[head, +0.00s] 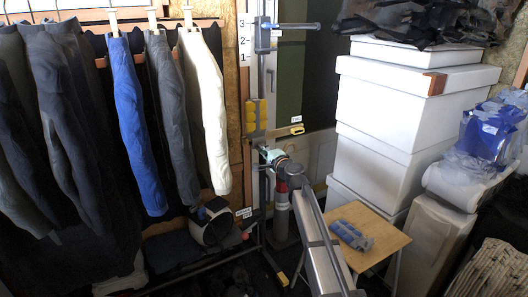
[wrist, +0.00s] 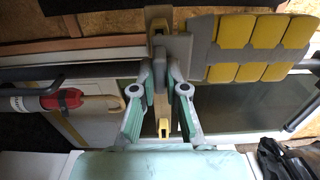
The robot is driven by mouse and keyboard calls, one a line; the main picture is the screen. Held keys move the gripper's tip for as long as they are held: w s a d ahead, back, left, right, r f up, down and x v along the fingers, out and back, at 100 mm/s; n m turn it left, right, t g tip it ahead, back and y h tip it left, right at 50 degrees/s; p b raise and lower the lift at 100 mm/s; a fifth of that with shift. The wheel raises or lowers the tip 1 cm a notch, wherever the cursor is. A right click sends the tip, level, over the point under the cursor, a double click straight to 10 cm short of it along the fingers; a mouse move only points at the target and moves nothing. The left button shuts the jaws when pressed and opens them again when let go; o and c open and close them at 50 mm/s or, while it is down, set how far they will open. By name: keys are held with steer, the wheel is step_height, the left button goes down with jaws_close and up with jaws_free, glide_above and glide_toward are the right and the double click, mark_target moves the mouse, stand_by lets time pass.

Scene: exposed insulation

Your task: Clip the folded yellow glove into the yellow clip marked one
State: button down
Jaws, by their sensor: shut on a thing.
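The folded yellow glove (head: 257,112) shows in the head view as a grey bundle with yellow pads, upright in front of the wall rail. In the wrist view the glove (wrist: 262,45) reaches right from my fingertips. My gripper (head: 272,155) is below it, and in the wrist view my gripper (wrist: 161,72) is shut on its grey end. A small yellow clip (head: 297,131) with a white tag is just right of the glove in the head view; its marking is too small to read. A yellow piece (wrist: 163,127) shows between my fingers; I cannot tell if it is that clip.
Sleeve-like garments (head: 130,120) hang from wooden clips at left. White boxes (head: 410,110) are stacked at right. A wooden stool (head: 375,252) carries a blue-grey folded bundle (head: 350,235). A red and white cylinder (wrist: 62,100) is left of my fingers in the wrist view.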

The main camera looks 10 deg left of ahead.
steer(key=shift+b+x, duration=0.45)
steer(key=shift+x, duration=1.2)
steer(key=c, duration=1.1)
jaws_free()
steer(key=shift+s+d, duration=0.1)
steer(key=shift+s, duration=0.05)
steer(key=v, duration=1.1)
steer(key=shift+s+d, duration=0.25)
steer(key=shift+s, duration=0.05)
